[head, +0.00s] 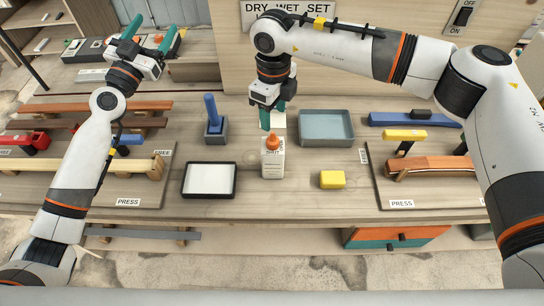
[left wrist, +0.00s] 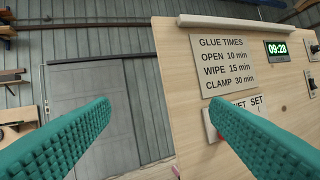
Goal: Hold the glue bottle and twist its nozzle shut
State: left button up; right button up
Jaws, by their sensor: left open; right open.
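The glue bottle (head: 272,161) is white with an orange nozzle (head: 273,141) and stands upright at the middle of the bench. My right gripper (head: 271,115) has teal fingers and points down just behind and above the nozzle. It is open, and nothing shows between its fingers; whether it touches the bottle I cannot tell. My left gripper (head: 127,38) is raised at the far left, well away from the bottle. In the left wrist view its teal fingers (left wrist: 160,125) are spread wide and empty, facing a wall board and a grey door.
Near the bottle are a blue-handled tool in a grey holder (head: 216,130), a white pad in a black tray (head: 209,194), a yellow sponge (head: 332,180) and a grey-blue tray (head: 351,141). Press boards with wooden strips lie at both sides. The bench front by the bottle is clear.

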pick_arm(q)
jog(key=s+d+f+m+g+h, duration=0.1)
jog(key=s+d+f+g, duration=0.3)
jog(key=f, duration=0.5)
jog(key=s+d+f+m+g+h, duration=0.2)
jog(key=d+f, duration=0.3)
jog(key=f, duration=0.5)
jog(key=m+g+h, duration=0.2)
jog(key=g, duration=0.4)
send_near(270, 166)
jog(key=w+f, duration=0.2)
jog(key=f, duration=0.1)
jog(key=shift+w+f, duration=0.25)
jog(key=shift+f, duration=0.05)
jog(key=shift+d+f, duration=0.1)
jog(key=x, duration=0.9)
jog(key=shift+w+d+f, duration=0.2)
jog(key=shift+w+f, duration=0.05)
grip_shut()
